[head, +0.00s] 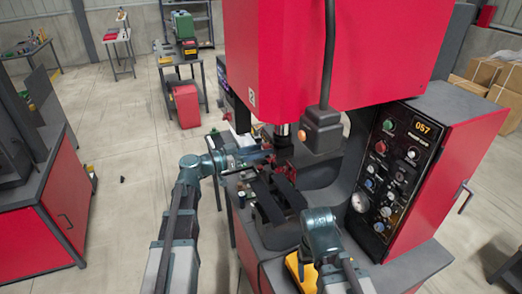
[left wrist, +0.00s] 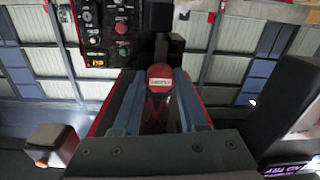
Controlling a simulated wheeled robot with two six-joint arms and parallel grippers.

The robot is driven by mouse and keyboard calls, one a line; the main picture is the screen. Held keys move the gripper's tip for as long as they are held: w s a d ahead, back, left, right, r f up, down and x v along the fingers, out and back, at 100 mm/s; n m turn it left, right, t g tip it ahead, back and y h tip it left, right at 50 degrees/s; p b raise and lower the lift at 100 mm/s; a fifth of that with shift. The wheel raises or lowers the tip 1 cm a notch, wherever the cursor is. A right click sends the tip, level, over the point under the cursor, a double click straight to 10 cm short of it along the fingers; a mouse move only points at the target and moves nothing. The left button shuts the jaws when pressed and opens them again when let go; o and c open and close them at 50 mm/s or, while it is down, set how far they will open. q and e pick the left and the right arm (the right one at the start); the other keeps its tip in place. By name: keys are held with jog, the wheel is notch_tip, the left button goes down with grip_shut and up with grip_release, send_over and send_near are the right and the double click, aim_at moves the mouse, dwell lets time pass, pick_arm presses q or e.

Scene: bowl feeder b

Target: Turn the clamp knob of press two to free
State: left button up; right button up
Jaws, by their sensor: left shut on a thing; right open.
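A round red knob with a white label (left wrist: 160,77) faces me in the left wrist view. The two blue-grey fingers of my left gripper (left wrist: 165,108) lie on either side of it and are shut on it. In the head view my left gripper (head: 268,157) reaches in from the left to dark and red parts under the press head. The knob itself is hard to pick out there. The press (head: 340,50) is a large red machine. My right arm shows at the lower middle of the head view, but I cannot make out its gripper.
A control panel (head: 395,165) reading 057 is on the press's right side. A yellow object (head: 300,270) lies beside my right arm. A red cabinet (head: 45,225) stands left, with open floor (head: 125,165) between.

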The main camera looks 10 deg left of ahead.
pick_arm(q)
grip_shut()
jog(key=n, duration=1.7)
jog(key=shift+g+p, duration=0.35)
jog(key=shift+g, duration=0.05)
jog(key=shift+n, duration=0.4)
jog(key=o, duration=1)
grip_release()
